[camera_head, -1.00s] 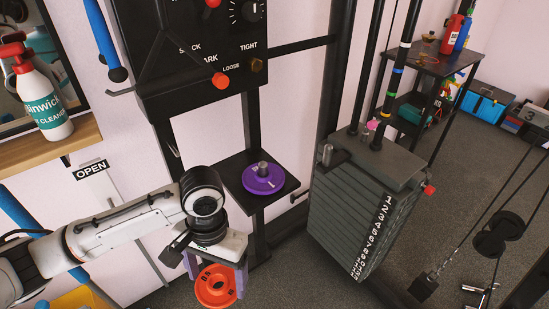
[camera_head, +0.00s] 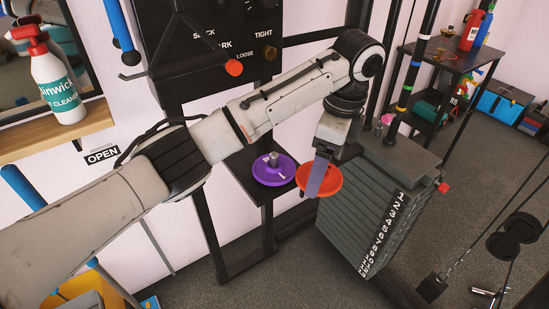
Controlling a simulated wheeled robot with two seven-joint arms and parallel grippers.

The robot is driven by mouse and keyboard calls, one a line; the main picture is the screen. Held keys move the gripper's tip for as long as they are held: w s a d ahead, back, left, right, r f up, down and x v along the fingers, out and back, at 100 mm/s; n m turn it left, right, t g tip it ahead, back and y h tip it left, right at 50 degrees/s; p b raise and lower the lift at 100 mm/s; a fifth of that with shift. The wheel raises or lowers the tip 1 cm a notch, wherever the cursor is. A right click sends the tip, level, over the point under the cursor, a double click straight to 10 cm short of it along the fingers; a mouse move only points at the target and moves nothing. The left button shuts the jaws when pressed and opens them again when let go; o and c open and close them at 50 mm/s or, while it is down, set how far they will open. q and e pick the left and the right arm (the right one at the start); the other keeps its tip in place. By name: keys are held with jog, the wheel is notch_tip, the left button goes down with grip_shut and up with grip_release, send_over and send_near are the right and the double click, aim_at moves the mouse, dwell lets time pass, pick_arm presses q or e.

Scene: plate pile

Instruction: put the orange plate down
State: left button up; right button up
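The orange plate (camera_head: 332,181) is in my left gripper (camera_head: 318,185), whose grey-purple finger crosses the plate's face. The gripper points down and looks shut on the plate; its far finger is hidden. The plate appears at the left upper edge of the grey weight stack (camera_head: 365,222), right of the purple plate. I cannot tell whether it touches the stack. The purple plate (camera_head: 266,175) lies flat on a small black shelf (camera_head: 240,161), around a short grey peg (camera_head: 274,159). My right gripper is not in view.
My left arm spans the picture in front of the black frame. A spray bottle (camera_head: 55,84) stands on a wooden ledge (camera_head: 60,127) at left. A black side table (camera_head: 450,65) with bottles is at the back right. Cables and a black pulley (camera_head: 511,236) hang at right.

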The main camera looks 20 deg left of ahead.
pick_arm(q)
jog(key=w+a, duration=0.1)
jog(key=a, duration=0.1)
jog(key=w+a+b, duration=0.1)
jog(key=shift+w+a+f, duration=0.2)
jog(key=shift+w+a, duration=0.2)
send_over(274, 153)
jog(key=shift+d+r, duration=0.25)
jog(key=shift+r, duration=0.05)
notch_tip(274, 153, down, 2)
jog(key=shift+a, duration=0.15)
jog(key=shift+f, duration=2.6)
jog(key=shift+f+b, duration=0.15)
jog(key=shift+b, duration=0.15)
jog(key=o, duration=1.6)
